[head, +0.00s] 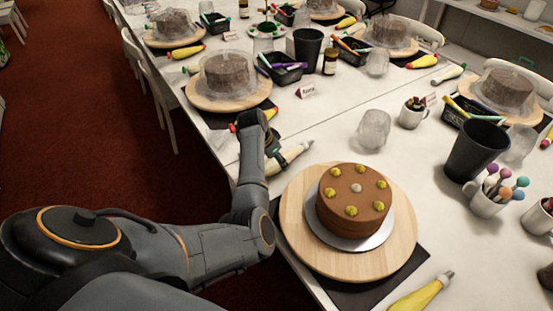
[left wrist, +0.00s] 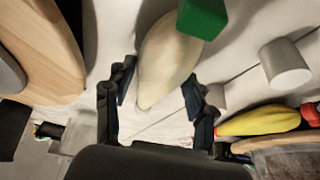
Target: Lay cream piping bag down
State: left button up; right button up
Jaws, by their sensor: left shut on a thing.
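The cream piping bag (head: 291,158) shows in the head view at the near table edge, just behind the turntable, its narrow end to the right. My left gripper (head: 274,152) is at its left end, partly hidden by my own arm. In the left wrist view, the cream bag (left wrist: 168,58) lies between the two fingers of my left gripper (left wrist: 158,90), which is shut on it. A green piece (left wrist: 203,18) overlaps the bag's far end there. I cannot tell whether the bag touches the table. My right gripper is not in view.
A wooden turntable (head: 293,215) with a brown cake (head: 353,200) stands close by on a dark mat (head: 408,277). A yellow piping bag (head: 420,294) lies at the near edge.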

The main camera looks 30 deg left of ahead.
pick_arm(q)
jog(key=shift+f, duration=0.1)
jog(key=o, duration=0.8)
jog(key=v, duration=1.2)
